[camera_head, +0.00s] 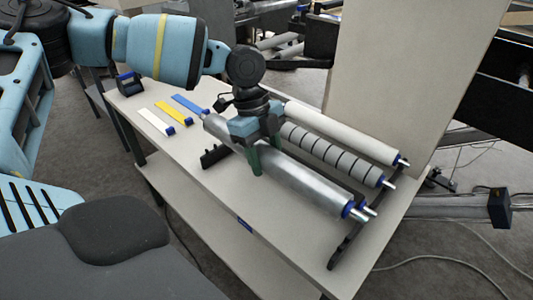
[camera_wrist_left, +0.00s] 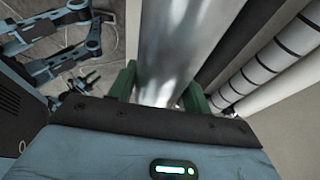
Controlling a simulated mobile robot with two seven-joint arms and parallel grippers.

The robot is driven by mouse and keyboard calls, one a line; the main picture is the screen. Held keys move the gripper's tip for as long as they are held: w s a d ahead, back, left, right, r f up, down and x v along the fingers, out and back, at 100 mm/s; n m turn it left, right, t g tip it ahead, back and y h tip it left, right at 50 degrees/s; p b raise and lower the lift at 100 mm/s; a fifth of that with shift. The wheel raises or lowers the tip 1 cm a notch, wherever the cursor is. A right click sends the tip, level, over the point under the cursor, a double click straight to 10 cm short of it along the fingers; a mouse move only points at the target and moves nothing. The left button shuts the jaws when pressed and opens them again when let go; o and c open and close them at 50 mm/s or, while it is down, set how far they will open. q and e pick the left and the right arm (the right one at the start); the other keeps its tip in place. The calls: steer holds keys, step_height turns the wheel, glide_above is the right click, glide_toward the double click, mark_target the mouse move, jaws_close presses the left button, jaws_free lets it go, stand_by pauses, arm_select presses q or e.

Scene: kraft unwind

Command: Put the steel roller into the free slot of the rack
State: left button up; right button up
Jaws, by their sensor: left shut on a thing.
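The steel roller (camera_head: 300,178) is a long shiny cylinder with a blue end and metal shaft tip at the near right. My left gripper (camera_head: 262,158) reaches down from above and is shut around its middle with green fingers. In the left wrist view the steel roller (camera_wrist_left: 172,45) runs between the fingers (camera_wrist_left: 157,88). The black rack shows as one end piece (camera_head: 343,250) at the right and another (camera_head: 215,156) at the left. I cannot tell whether the roller touches the rack. The slots under it are hidden.
A grey striped roller (camera_head: 330,153) and a white roller (camera_head: 345,133) lie behind, near a tall beige panel (camera_head: 400,60). A dark roller (camera_wrist_left: 232,55) lies beside the steel one. White, yellow and blue strips (camera_head: 170,110) lie on the table's left. The table front (camera_head: 215,190) is clear.

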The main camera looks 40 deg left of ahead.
arm_select(q)
steer(key=shift+f+b, duration=1.15)
steer(key=shift+f, duration=0.8)
step_height(320, 180, down, 2)
steer(key=shift+f+b, duration=0.1)
steer(key=shift+b, duration=0.6)
steer(key=shift+f, duration=0.25)
steer(key=shift+f+b, duration=0.3)
steer(key=shift+b, duration=0.1)
steer(key=shift+f+b, duration=0.75)
steer(key=shift+f, duration=0.4)
steer(key=shift+f, duration=0.25)
